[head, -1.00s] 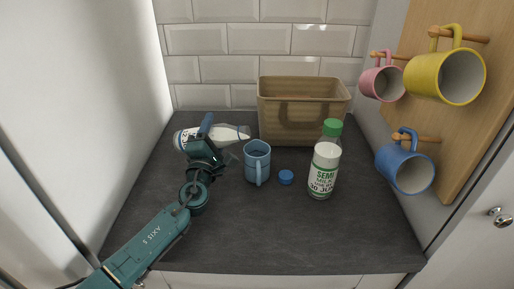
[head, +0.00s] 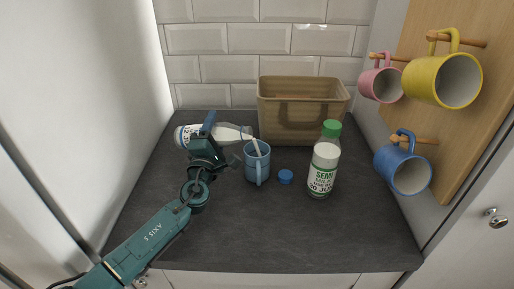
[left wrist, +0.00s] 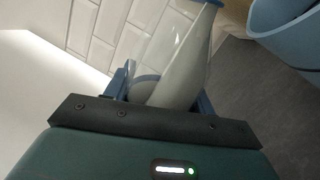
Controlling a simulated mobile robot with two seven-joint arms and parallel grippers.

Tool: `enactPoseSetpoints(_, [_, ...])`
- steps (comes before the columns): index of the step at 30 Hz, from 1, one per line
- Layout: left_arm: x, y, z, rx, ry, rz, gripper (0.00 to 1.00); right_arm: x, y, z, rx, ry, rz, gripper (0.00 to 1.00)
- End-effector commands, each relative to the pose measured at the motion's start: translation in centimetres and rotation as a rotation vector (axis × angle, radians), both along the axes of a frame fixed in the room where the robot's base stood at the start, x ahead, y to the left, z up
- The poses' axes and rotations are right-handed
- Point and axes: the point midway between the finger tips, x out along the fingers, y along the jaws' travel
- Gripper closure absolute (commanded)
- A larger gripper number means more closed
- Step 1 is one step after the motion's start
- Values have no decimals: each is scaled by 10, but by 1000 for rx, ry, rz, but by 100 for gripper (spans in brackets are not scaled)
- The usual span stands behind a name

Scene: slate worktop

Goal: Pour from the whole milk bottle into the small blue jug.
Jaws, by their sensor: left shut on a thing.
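The whole milk bottle (head: 230,132) lies nearly on its side in the air, a white label with dark print at its left end and its neck to the right. My left gripper (head: 207,132) is shut around its middle and hides part of it. The small blue jug (head: 256,171) stands upright on the worktop, right of the gripper. A white stream runs from the bottle's mouth into the jug's opening. The jug's milk level cannot be seen. In the left wrist view the bottle (left wrist: 182,62) is between the fingers, and the jug (left wrist: 290,32) is at upper right.
A blue cap (head: 285,177) lies right of the jug. A green-capped semi-skimmed bottle (head: 323,168) stands further right. A tan basket (head: 303,112) is behind. Pink, yellow and blue mugs hang on pegs at right. The front worktop (head: 270,235) is clear.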

Motion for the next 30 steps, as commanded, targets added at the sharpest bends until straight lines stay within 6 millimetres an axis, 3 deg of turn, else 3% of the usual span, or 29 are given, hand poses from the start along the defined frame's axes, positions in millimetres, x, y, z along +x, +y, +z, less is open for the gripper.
enactPoseSetpoints(30, [0,-2,7,46,-13,1,82,-3,-3,0,-6,17,-10,20])
